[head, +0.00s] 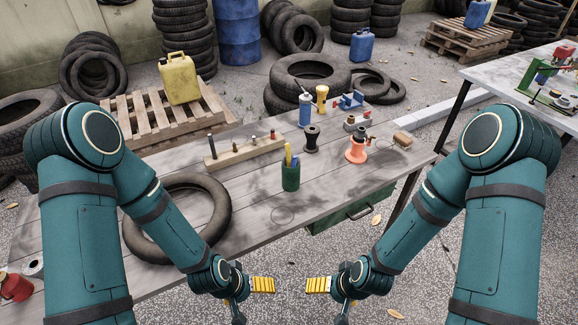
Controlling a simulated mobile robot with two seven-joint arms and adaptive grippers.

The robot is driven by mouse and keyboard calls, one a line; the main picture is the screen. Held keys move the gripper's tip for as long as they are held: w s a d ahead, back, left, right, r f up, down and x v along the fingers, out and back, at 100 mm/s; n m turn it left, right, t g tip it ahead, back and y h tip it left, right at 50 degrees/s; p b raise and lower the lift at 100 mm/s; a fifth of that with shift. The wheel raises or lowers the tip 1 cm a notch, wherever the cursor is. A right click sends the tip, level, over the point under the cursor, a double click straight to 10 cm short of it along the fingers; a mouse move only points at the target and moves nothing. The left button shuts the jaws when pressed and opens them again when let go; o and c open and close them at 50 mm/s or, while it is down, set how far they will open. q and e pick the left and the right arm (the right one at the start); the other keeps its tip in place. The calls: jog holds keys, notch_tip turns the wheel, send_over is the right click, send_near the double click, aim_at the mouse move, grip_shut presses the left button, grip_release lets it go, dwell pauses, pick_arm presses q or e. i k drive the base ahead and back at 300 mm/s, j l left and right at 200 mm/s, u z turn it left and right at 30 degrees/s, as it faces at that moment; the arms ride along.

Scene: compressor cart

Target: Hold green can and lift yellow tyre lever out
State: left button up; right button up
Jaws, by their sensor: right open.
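The green can (290,178) stands upright near the front edge of the wooden bench. The yellow tyre lever (288,153) stands in it, its upper end showing above the rim and its lower part hidden. A second, darker tool end shows beside it in the can. My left gripper (256,302) and my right gripper (325,302) are in front of the bench edge, nearer to me than the can and apart from it. Both look open and empty, with yellow finger pads pointing toward each other.
A tyre (133,235) lies left of the can. Behind the can are a wooden block with pegs (243,150), a black spool (311,140) and a blue bottle (305,110). An orange jack-like part (358,150) is at right.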

aim_at(288, 152)
jog(key=i+l+u, duration=0.4)
jog(key=l, duration=0.2)
jog(key=l+u, duration=0.2)
jog(key=l, duration=0.15)
jog(key=i+l+u, duration=0.2)
jog(key=l, duration=0.15)
jog(key=l+u, duration=0.2)
jog(key=l, duration=0.15)
